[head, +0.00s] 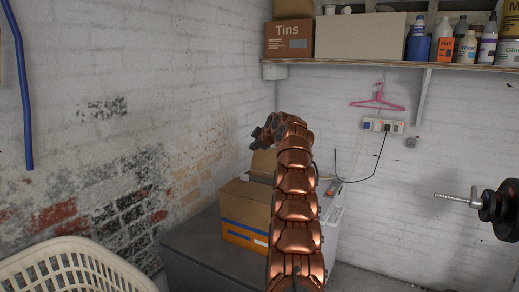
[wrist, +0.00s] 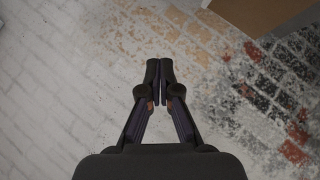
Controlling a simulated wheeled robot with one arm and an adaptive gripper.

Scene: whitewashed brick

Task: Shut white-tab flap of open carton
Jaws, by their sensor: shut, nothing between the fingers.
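The brown cardboard carton (head: 236,206) stands on a dark grey box, with a blue stripe and a pale label on its side. One carton flap (head: 263,164) stands up at the back, partly hidden by my copper arm. I cannot make out a white tab. My gripper (head: 256,134) is above and slightly left of the raised flap. In the wrist view my gripper (wrist: 160,64) is shut and empty, fingertips together, facing the brick wall. A brown cardboard piece (wrist: 258,12) shows at the top right there, apart from the fingers. The carton's inside is hidden.
The dark grey box (head: 200,258) supports the carton. A cream laundry basket (head: 75,265) is at front left. A shelf (head: 390,64) with boxes and bottles runs above at the back. A dumbbell (head: 495,208) is at right. Brick walls close in left and behind.

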